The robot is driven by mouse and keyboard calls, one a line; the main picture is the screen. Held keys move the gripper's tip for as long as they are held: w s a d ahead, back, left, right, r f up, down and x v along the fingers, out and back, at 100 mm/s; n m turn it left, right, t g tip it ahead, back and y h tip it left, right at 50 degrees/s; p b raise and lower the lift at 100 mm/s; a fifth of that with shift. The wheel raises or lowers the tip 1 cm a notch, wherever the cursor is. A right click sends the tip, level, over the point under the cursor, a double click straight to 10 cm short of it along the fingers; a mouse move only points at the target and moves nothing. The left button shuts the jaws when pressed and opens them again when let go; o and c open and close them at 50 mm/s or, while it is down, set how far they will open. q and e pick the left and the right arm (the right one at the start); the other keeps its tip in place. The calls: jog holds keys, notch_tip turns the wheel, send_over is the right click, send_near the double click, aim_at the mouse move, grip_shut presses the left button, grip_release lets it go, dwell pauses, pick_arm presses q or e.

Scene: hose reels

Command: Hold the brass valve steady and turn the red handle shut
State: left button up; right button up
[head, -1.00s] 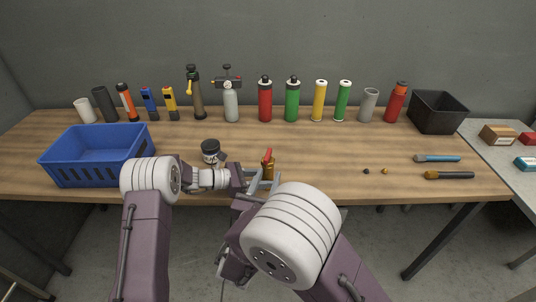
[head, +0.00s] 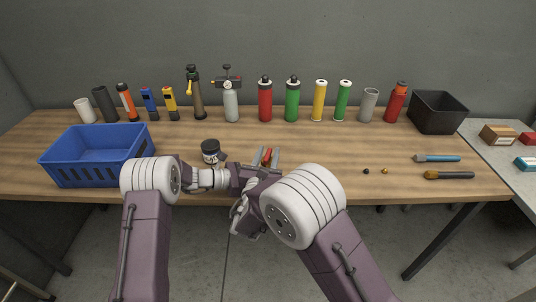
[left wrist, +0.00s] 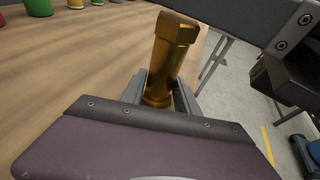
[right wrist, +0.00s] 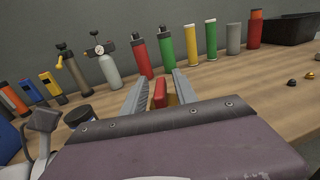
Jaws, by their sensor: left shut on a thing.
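The brass valve (left wrist: 168,62) stands upright between the fingers of my left gripper (left wrist: 158,92), which is shut on its lower body in the left wrist view. In the head view the valve is mostly hidden by my right gripper (head: 266,157). The red handle (head: 267,156) shows between the right gripper's two fingers. In the right wrist view the red handle (right wrist: 160,94) stands between the open fingers of the right gripper (right wrist: 158,88), with a visible gap on each side. The handle is not visible in the left wrist view.
A small dark jar (head: 210,150) with a white label stands close to my left wrist. A blue crate (head: 95,165) is at the left. Bottles and torches line the back. Bare wood (head: 320,155) lies right of the valve.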

grip_shut()
jog(key=shift+m+h, duration=0.3)
jog(key=shift+h, duration=0.2)
jog(key=m+g+h, duration=0.1)
jog(key=m+h, duration=0.1)
jog(key=h, duration=0.1)
jog(key=shift+w, duration=0.1)
jog(key=shift+m+g+h, duration=1.4)
jog(key=shift+m+h, duration=0.2)
jog(key=shift+h, duration=0.5)
grip_release()
